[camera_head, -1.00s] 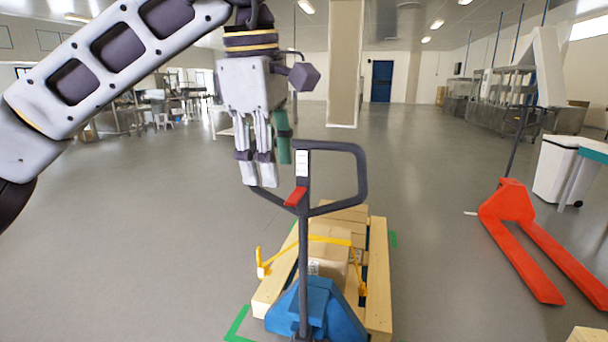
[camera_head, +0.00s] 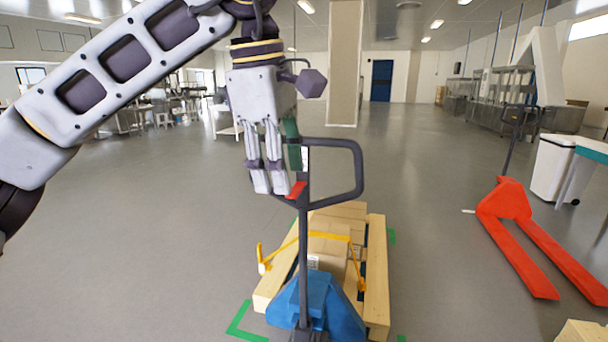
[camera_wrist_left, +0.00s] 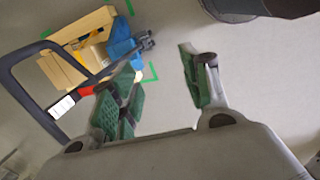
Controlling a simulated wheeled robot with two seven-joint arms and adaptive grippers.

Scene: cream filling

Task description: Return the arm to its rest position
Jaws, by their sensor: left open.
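My left gripper (camera_head: 276,188) hangs fingers down from the raised left arm, in front of the handle of a blue pallet jack in the head view. The dark handle loop (camera_head: 360,178) with its red lever stands upright, partly hidden behind my fingers. In the left wrist view my left gripper (camera_wrist_left: 160,90) has its green-padded fingers apart with nothing between them. The handle (camera_wrist_left: 15,72) shows there at the left, outside the gap between the fingers. I cannot tell whether the fingers touch it. My right gripper is not in view.
The blue jack (camera_head: 318,305) stands at a wooden pallet (camera_head: 377,290) with cardboard boxes and a yellow strap. Green floor marks lie around it. A red pallet jack (camera_head: 510,215) and a white bin (camera_head: 553,168) stand at the right. The grey floor at left is clear.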

